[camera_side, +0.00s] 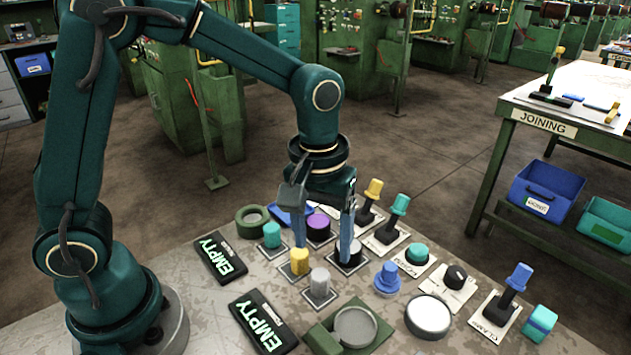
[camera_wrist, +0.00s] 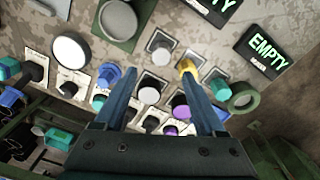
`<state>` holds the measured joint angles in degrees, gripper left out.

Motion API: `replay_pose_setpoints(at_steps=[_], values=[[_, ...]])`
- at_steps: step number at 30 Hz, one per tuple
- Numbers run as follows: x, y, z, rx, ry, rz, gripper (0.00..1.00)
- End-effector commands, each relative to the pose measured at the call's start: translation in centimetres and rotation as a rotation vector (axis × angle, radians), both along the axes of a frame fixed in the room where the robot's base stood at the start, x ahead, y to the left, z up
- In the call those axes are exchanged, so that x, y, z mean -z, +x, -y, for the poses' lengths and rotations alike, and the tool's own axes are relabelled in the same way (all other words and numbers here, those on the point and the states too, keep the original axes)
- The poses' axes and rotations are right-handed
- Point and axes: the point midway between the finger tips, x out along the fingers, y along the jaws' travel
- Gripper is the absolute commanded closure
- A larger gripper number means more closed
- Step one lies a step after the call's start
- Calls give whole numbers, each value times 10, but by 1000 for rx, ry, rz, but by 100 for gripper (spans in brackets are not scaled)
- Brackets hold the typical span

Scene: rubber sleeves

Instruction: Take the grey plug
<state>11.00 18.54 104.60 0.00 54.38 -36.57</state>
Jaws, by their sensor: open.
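The grey plug (camera_side: 320,281) is a short upright cylinder on a small square plate, in the front row of plugs. In the wrist view the grey plug (camera_wrist: 160,52) lies just beyond my fingertips, roughly in line with the gap between them. My gripper (camera_side: 324,247) points down, open and empty, behind the grey plug in the side view. In the wrist view my gripper (camera_wrist: 159,74) has its fingers spread either side of a dark plug with a pale top (camera_wrist: 150,90). The yellow plug (camera_wrist: 186,68) is close to one fingertip.
Purple (camera_side: 318,228) and teal (camera_side: 271,235) plugs stand close by. A blue knob (camera_side: 387,279) stands to the right, a green-framed round pad (camera_side: 355,327) in front. Two EMPTY signs (camera_side: 264,323) lie left. Upright levers (camera_side: 397,210) stand at the back right.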

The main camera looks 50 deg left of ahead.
Motion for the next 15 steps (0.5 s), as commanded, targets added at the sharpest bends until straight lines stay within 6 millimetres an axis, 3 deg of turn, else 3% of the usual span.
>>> replay_pose_setpoints(at_steps=[15], values=[[57, -6, 3, 17, 10, -48, 28]])
